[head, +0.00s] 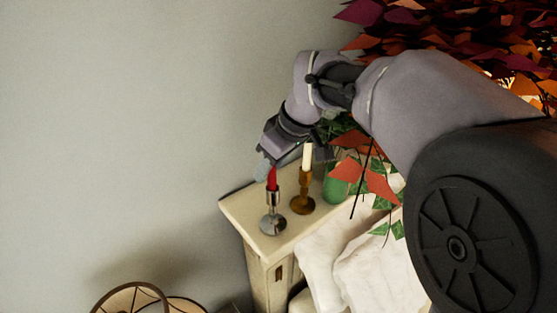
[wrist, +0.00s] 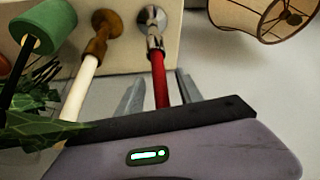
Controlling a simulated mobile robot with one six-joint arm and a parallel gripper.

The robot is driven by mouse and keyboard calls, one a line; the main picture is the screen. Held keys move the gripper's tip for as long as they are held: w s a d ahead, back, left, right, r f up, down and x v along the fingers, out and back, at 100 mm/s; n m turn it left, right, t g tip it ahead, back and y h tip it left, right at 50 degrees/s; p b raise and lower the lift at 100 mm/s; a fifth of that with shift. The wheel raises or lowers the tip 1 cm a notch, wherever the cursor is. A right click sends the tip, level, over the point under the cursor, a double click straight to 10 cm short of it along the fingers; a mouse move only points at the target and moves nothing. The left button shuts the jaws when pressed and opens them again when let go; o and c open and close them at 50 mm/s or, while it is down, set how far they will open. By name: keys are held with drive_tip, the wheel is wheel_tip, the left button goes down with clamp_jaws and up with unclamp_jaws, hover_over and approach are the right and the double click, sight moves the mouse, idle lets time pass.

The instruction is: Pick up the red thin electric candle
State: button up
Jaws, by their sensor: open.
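The red thin candle (head: 272,179) stands upright in a silver candlestick (head: 273,218) near the front left end of a cream mantel-like ledge. My gripper (head: 264,170) is open and close to the candle's upper end. In the wrist view, the red candle (wrist: 160,82) runs between the two spread fingers of my gripper (wrist: 158,92). The candle's upper end is hidden behind the gripper body there. I cannot tell whether either finger touches it.
A white candle (head: 307,157) in a brass-brown holder (head: 303,195) stands close to the right. A lampshade (wrist: 262,15) shows at the wrist view's top right. The wall side is clear.

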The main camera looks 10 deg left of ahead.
drive_tip(key=shift+s+d, duration=0.1)
drive_tip(key=shift+s, duration=0.05)
drive_tip(key=shift+c, duration=0.4)
drive_tip(key=shift+r, duration=0.1)
drive_tip(key=c, duration=0.4)
clamp_jaws()
